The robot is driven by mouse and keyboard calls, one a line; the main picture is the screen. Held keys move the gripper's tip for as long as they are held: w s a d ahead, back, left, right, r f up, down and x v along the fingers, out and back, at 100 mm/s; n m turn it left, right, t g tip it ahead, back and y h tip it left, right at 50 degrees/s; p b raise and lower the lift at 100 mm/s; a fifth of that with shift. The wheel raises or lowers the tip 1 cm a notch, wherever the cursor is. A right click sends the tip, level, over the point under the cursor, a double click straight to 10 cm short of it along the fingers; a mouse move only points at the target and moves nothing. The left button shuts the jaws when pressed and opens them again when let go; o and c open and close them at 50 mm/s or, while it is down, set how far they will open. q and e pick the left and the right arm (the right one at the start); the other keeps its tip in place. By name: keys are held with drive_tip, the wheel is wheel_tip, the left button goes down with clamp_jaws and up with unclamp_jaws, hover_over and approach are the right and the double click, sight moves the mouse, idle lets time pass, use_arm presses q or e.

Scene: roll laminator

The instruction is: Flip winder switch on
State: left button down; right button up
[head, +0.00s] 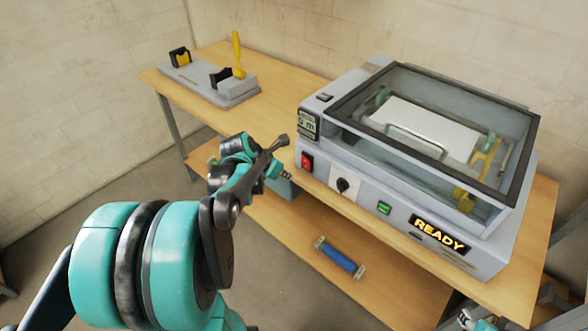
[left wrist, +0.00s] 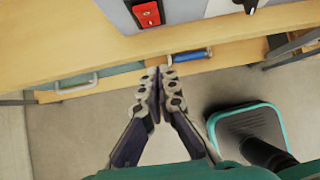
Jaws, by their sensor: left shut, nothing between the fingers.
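The laminator (head: 440,240) stands on the right of the table in the head view, its front panel facing me. A red rocker switch (head: 307,160) sits at the panel's left end; it also shows at the top of the left wrist view (left wrist: 148,14). A green switch (head: 384,208) sits further right. I cannot read which one is the winder switch. My left gripper (head: 280,158) is just left of the red switch in the head view, apart from the panel. In the left wrist view its fingers (left wrist: 160,74) are shut and empty. Part of my right arm shows at the bottom right.
A black knob (head: 343,185) on a white plate lies between the switches. A lit READY display (head: 440,236) is at the right. A grey stand (head: 212,82) with a yellow lever is on the table's far left. A blue roll (head: 340,258) lies on the lower shelf.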

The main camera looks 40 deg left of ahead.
use_arm(q)
drive_tip(key=s+r, duration=0.1)
drive_tip(key=s+r+p, duration=0.1)
drive_tip(key=s, duration=0.1)
drive_tip(key=s+r+p, duration=0.1)
drive_tip(key=shift+s+a+r, duration=0.25)
drive_tip(key=shift+a, duration=0.15)
drive_tip(key=s+d+m, duration=0.3)
drive_tip(key=d+m, duration=0.8)
drive_tip(key=m, duration=0.6)
drive_tip(key=s+d+r+m, duration=0.1)
drive_tip(key=s+d+m, duration=0.2)
drive_tip(key=d+m, duration=0.8)
drive_tip(key=m, duration=0.7)
drive_tip(key=shift+s+d+r+y, duration=0.15)
drive_tip(key=shift+s+d+y, duration=0.05)
drive_tip(key=shift+s+y, duration=0.1)
